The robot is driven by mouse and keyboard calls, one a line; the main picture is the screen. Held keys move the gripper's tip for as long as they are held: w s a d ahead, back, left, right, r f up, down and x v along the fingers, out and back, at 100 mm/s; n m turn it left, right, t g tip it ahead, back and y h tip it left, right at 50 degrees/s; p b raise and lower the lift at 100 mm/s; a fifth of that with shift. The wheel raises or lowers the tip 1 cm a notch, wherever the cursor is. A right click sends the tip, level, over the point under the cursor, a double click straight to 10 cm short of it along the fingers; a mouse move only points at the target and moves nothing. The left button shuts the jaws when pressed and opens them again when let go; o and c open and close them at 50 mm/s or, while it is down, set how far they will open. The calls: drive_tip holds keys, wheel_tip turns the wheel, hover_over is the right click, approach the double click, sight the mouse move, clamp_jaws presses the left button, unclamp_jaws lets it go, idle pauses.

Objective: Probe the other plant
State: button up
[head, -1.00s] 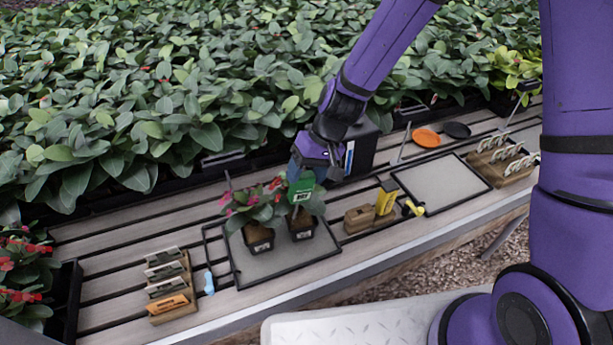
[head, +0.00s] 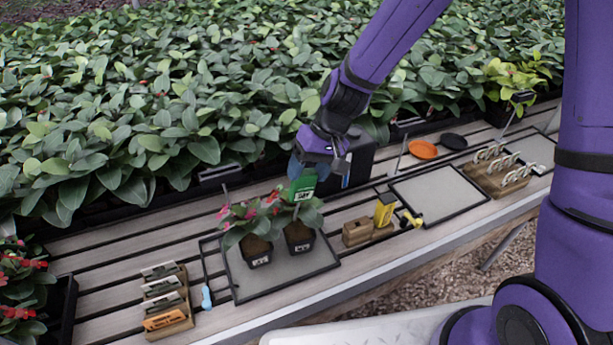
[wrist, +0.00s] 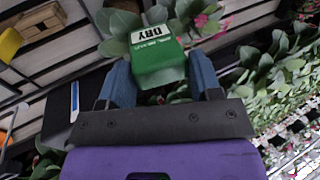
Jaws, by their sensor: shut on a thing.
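Two small potted plants stand side by side on a grey framed tray (head: 290,283). The left plant (head: 256,254) has pink flowers; the right plant (head: 300,241) has green leaves and some red at its top. My gripper (head: 302,174) is shut on a green probe meter (head: 302,188), upright above the right plant. A thin stem runs down from the meter towards that pot; leaves and distance hide whether its tip is in the soil. In the wrist view, the blue fingers of my gripper (wrist: 163,85) flank the meter (wrist: 158,58), whose label reads DRY.
A wooden block (head: 357,233) and a yellow item (head: 385,209) stand right of the plants. An empty grey tray (head: 441,193) lies beyond. A rack of tags (head: 167,301) is at left, a dark box (head: 361,158) behind my gripper.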

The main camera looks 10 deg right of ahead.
drive_tip(key=shift+a+v, duration=0.15)
drive_tip(key=shift+v, duration=0.8)
drive_tip(key=shift+a+v, duration=0.2)
drive_tip(key=shift+v, duration=0.75)
drive_tip(key=shift+s+r, duration=0.15)
